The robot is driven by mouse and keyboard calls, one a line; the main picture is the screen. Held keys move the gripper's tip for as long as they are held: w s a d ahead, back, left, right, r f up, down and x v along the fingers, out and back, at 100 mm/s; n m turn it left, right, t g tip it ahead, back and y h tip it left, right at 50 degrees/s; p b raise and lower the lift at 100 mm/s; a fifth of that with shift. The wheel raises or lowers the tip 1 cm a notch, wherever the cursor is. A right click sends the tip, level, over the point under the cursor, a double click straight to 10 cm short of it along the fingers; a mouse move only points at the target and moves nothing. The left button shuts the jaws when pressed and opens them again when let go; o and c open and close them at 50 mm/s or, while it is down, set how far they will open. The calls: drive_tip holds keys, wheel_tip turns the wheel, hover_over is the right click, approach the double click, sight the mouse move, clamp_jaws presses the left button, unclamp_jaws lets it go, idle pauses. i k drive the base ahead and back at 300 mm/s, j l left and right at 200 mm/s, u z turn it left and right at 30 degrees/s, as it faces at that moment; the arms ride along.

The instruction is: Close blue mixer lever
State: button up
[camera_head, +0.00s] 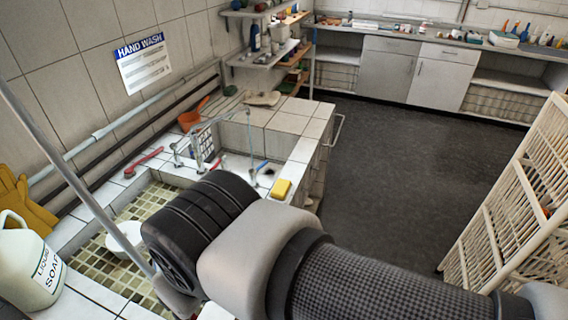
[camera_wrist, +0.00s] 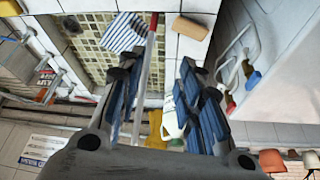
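A thin chrome faucet (camera_head: 250,132) stands at the far end of the tiled sink (camera_head: 155,200) in the head view. A small blue piece (camera_head: 262,166) beside its base looks like the blue mixer lever; it is too small to tell its angle. My arm covers much of the near sink, and my gripper is hidden in the head view. In the wrist view my gripper (camera_wrist: 153,70) is open, its blue-padded fingers apart with nothing held between them. The blue lever cannot be made out there.
A yellow sponge (camera_head: 281,189) lies on the sink's right rim. A soap jug (camera_head: 30,262) and yellow gloves (camera_head: 22,200) are at the left. A grey pole (camera_head: 85,190) crosses the sink. A white rack (camera_head: 520,210) stands right; dark floor (camera_head: 385,150) is clear.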

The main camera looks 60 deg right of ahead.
sight(252, 172)
drive_tip(key=z, duration=1.45)
drive_tip(key=i+l+u, duration=0.1)
drive_tip(key=i+l, duration=0.4)
drive_tip(key=i, duration=0.05)
